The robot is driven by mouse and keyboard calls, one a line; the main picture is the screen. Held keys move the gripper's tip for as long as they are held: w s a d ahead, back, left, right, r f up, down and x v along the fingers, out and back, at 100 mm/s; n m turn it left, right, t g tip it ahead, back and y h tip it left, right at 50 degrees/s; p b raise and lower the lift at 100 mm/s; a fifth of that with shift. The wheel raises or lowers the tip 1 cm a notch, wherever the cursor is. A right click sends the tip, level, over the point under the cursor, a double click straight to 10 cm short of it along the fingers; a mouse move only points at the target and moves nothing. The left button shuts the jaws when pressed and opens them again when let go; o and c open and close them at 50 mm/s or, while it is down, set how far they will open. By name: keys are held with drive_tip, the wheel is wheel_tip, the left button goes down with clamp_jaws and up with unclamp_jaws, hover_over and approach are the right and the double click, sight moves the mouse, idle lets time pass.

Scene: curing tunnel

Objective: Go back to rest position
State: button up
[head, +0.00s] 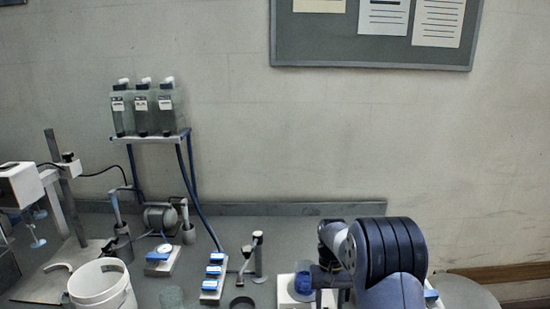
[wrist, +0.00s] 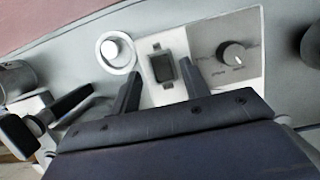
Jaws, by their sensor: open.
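My gripper (wrist: 160,66) is open in the wrist view, its two dark fingers apart with nothing between them. Beyond the fingertips is a pale panel with a dark rocker switch (wrist: 162,68). A round white knob (wrist: 112,50) is left of the switch, and a dial (wrist: 233,55) is right of it. I cannot tell whether a finger touches the panel. In the head view my arm is at the lower right, bent down over the bench, and its fingers are not clearly visible. A beaker of blue liquid (head: 303,281) stands beside it on a white device (head: 287,293).
A white bucket (head: 100,288) stands at front left, near a stand (head: 66,195). A raised shelf (head: 150,138) holds three bottles. A blue-topped rack (head: 213,277) and a small clamp stand (head: 256,258) are left of the beaker.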

drive_tip(key=x, duration=0.3)
drive_tip(key=shift+t+b, duration=0.3)
drive_tip(key=shift+b, duration=0.05)
drive_tip(key=shift+s+t+b, duration=0.1)
drive_tip(key=shift+t+b, duration=0.2)
drive_tip(key=shift+r+p, duration=0.25)
drive_tip(key=shift+p, duration=0.25)
